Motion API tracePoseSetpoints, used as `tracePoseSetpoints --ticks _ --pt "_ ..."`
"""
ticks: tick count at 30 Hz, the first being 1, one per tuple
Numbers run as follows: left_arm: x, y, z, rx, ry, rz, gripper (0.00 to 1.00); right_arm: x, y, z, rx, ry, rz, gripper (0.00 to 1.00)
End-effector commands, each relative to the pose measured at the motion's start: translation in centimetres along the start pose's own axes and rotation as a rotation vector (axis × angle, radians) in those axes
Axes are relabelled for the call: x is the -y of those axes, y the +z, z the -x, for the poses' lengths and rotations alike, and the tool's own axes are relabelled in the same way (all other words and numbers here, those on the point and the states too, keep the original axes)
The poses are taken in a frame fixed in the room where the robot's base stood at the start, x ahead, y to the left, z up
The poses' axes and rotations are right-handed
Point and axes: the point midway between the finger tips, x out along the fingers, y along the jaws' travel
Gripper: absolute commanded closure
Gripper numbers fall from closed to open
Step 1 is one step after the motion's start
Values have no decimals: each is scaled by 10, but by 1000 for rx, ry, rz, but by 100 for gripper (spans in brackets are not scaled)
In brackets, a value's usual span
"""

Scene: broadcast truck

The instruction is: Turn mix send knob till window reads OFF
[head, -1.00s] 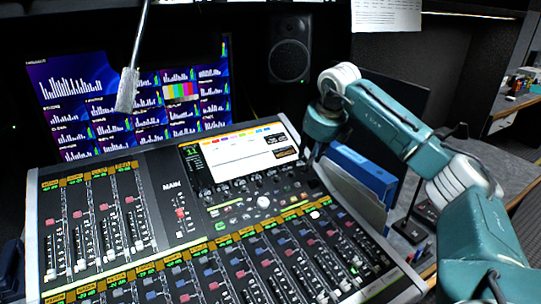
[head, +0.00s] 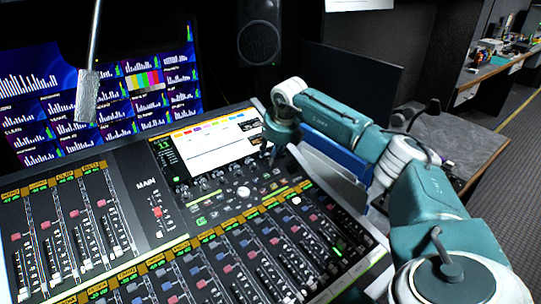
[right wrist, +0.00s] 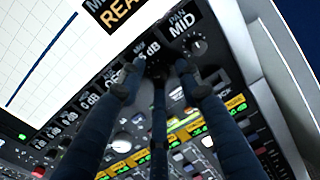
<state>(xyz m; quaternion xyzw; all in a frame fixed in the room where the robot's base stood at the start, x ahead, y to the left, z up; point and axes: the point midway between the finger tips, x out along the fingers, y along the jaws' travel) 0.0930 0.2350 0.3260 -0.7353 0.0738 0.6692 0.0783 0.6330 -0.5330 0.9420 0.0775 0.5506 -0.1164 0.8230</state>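The mixing console (head: 150,160) fills the lower left of the head view. My right gripper (head: 272,150) is at the right end of its control panel, pointing down beside the lit screen. In the right wrist view its dark fingers (right wrist: 158,75) reach down to the panel with their tips apart, just below a small window (right wrist: 148,49) that ends in "dB"; its front digits are partly covered. The mix send knob is hidden among the fingertips, and I cannot tell whether they press on it. Beside it is the PAN knob (right wrist: 196,45), its window reading MID. My left gripper is out of view.
A lit touchscreen (head: 210,145) and an orange-lettered display (right wrist: 122,10) border the knobs. Blue and white folders (head: 335,165) stand close right of my gripper. A silver hanging rod (head: 88,95) crosses in front of the meter monitor (head: 40,100). Faders line the console's front.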

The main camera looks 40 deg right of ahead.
Motion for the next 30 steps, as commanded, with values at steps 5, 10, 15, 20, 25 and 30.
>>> tracePoseSetpoints --ticks 5,10,15,20,25,30 --pt "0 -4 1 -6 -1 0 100 0 0 -6 0 0 0 66" --pt "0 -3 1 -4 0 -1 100 0 0 -6 0 0 0 66" --pt "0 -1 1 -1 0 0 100 0 0 -6 0 0 0 93" --pt "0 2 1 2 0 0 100 0 0 -6 0 0 0 100" --pt "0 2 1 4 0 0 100 0 0 -6 1 0 14 100" --pt "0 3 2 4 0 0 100 0 0 -6 5 0 68 100"
